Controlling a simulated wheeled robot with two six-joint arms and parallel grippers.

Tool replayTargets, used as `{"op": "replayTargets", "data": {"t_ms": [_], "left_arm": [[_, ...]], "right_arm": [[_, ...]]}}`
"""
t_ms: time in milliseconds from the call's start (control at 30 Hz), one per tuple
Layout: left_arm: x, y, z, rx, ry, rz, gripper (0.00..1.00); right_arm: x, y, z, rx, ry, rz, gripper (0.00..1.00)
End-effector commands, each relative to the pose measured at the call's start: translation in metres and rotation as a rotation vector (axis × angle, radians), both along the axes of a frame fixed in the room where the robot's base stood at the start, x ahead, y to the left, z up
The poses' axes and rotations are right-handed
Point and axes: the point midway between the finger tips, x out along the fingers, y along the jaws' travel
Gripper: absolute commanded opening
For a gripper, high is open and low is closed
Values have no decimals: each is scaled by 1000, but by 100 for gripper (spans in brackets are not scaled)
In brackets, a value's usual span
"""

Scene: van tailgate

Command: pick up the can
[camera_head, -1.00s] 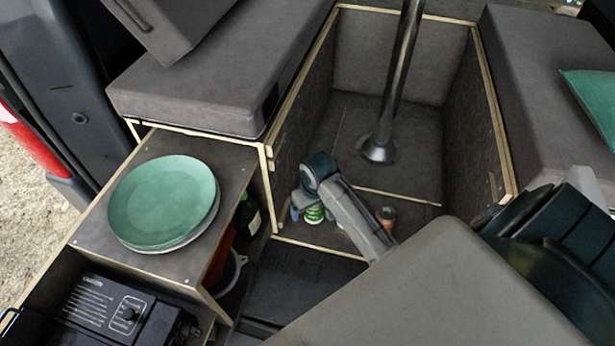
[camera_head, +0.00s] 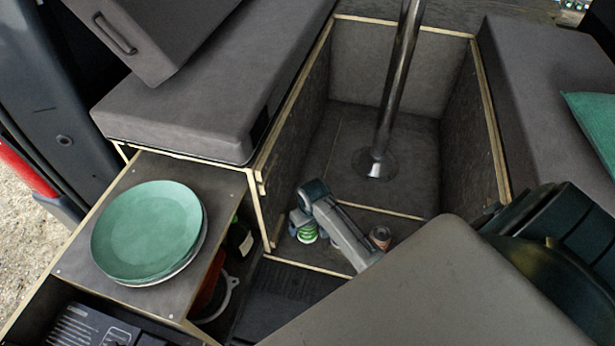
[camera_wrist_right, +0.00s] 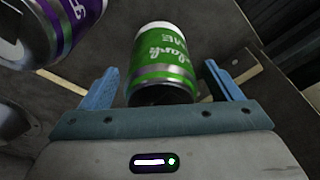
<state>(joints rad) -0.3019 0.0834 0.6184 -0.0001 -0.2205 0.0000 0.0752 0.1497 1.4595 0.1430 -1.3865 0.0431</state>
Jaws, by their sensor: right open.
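A green can with a white end (camera_head: 307,236) stands on the floor of the wood-edged footwell, near its front left corner. In the right wrist view the green can (camera_wrist_right: 163,62) shows lettering and lies between the two blue fingers of my right gripper (camera_wrist_right: 162,88). The fingers are apart, and I cannot tell whether either touches the can. In the head view my right gripper (camera_head: 303,222) is over the can and hides part of it. A purple can (camera_wrist_right: 60,22) is close by at the upper left of the wrist view. My left gripper is not in view.
An orange-brown cup or can (camera_head: 380,237) stands right of my right arm. A metal table post (camera_head: 392,90) rises from the footwell floor. Footwell walls and grey cushioned benches (camera_head: 195,110) flank it. Green plates (camera_head: 147,232) sit on a side cabinet at the left.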

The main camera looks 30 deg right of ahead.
Motion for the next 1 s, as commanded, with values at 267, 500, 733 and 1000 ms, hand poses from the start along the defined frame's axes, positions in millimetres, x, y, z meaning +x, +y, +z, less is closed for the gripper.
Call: {"op": "replayTargets", "data": {"t_ms": [267, 500, 733, 1000], "left_arm": [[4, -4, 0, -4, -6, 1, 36], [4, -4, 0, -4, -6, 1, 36], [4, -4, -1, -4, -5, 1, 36], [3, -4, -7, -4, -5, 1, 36]], "right_arm": [[0, 0, 0, 0, 0, 0, 59], [0, 0, 1, 0, -2, 0, 25], [1, 0, 2, 0, -2, 0, 25], [1, 0, 21, -1, -5, 1, 25]]}}
